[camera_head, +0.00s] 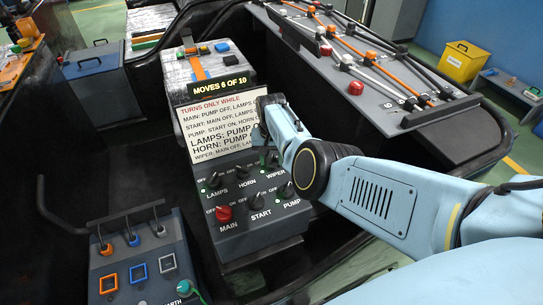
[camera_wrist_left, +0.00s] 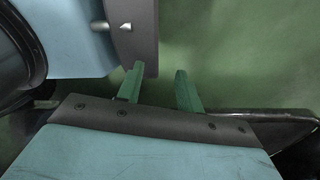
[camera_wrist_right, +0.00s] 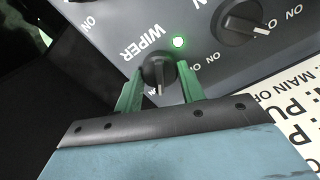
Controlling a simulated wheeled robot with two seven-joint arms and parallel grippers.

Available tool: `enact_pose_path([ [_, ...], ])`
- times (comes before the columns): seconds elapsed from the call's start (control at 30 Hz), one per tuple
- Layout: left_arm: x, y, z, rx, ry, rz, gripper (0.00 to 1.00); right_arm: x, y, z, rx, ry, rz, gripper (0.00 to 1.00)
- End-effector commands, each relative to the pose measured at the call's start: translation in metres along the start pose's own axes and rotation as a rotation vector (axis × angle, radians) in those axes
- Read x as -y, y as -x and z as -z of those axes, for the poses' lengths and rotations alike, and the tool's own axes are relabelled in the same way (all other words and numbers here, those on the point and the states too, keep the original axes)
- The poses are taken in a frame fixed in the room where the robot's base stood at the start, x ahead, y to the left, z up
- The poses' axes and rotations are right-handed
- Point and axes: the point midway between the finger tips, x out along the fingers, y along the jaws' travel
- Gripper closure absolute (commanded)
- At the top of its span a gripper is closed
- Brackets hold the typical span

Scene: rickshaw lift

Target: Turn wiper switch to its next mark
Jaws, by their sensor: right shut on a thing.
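The wiper switch is a black knob with a white pointer line, seen in the right wrist view (camera_wrist_right: 157,70) beside the label WIPER. A green lamp (camera_wrist_right: 180,42) glows beside it. Its pointer line points toward the bottom of that view, toward my gripper. My right gripper (camera_wrist_right: 160,88) has its green fingers on either side of the knob, shut on it. In the head view my right gripper (camera_head: 267,156) reaches the back right of the switch panel (camera_head: 240,232) and partly hides the knob. My left gripper (camera_wrist_left: 157,85) shows only in the left wrist view, fingers apart, empty.
Nearby knobs are lamps (camera_head: 214,180), horn (camera_head: 244,173), red main (camera_head: 224,213), start (camera_head: 254,201) and pump (camera_head: 286,190). A socket box (camera_head: 140,265) stands front left.

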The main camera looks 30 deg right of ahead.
Motion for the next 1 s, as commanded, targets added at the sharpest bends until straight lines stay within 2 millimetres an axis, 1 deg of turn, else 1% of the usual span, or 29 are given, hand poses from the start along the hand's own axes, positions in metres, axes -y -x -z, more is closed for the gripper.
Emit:
enact_pose_path([
  [0.1,-0.004,0.006,0.001,-0.001,0.003,-0.005,0.64,-0.001,0.002,0.0,0.001,0.105,-0.003,0.84],
  [0.5,-0.025,0.016,0.006,-0.006,0.015,-0.032,0.64,0.0,0.001,0.0,0.002,0.485,-0.002,0.84],
  [1.0,-0.019,0.021,0.004,-0.004,0.011,-0.025,0.64,0.001,0.0,-0.001,0.001,0.958,-0.001,0.84],
])
